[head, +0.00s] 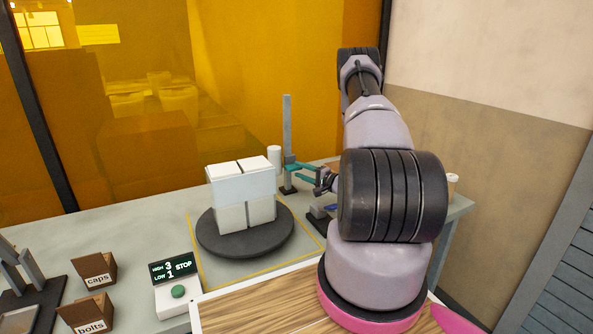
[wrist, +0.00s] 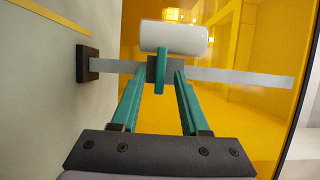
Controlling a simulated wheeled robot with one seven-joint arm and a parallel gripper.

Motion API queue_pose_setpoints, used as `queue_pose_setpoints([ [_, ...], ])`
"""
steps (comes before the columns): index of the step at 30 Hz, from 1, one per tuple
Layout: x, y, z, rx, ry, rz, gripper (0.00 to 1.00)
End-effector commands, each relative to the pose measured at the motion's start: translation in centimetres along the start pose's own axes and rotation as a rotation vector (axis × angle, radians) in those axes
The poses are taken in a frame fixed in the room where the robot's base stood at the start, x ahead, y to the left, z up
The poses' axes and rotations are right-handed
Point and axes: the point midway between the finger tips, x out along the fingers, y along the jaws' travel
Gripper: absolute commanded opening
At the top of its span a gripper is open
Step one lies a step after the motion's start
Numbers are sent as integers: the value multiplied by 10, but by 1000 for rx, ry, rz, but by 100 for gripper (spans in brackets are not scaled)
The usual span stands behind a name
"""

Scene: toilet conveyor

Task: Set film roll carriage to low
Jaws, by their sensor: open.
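The film roll carriage (wrist: 152,68) is a dark block on a grey upright post (head: 287,125), behind the turntable. In the wrist view the post (wrist: 240,76) lies sideways, its dark base (wrist: 88,64) at the left. The carriage sits about a third of the way along from the base. A teal handle (wrist: 160,72) sticks out from it, and the white film roll (wrist: 174,38) is beside it. My gripper (wrist: 159,82) is open, its teal fingers on either side of the handle with gaps showing. In the head view my gripper (head: 297,168) reaches the post from the right.
White boxes (head: 241,188) stand stacked on a dark round turntable (head: 220,242) left of my arm. A control box (head: 178,292) reads HIGH 3, LOW 1, STOP. Bins for caps (head: 97,271) and bolts (head: 89,314) stand at lower left. An amber screen (head: 240,70) rises behind.

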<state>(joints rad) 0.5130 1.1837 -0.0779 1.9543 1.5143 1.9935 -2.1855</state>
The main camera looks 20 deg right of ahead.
Motion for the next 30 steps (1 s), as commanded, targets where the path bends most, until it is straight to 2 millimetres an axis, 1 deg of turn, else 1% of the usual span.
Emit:
queue_pose_setpoints([
  [1,7,0,0,-3,-1,0,45],
  [3,14,0,0,-1,-2,1,45],
  [6,21,0,0,-2,0,1,45],
  [15,23,0,0,0,1,1,45],
  [17,23,0,0,0,1,1,22],
  [18,23,0,0,0,1,1,7],
  [19,23,0,0,0,1,0,0],
  [30,23,0,0,0,1,0,0],
])
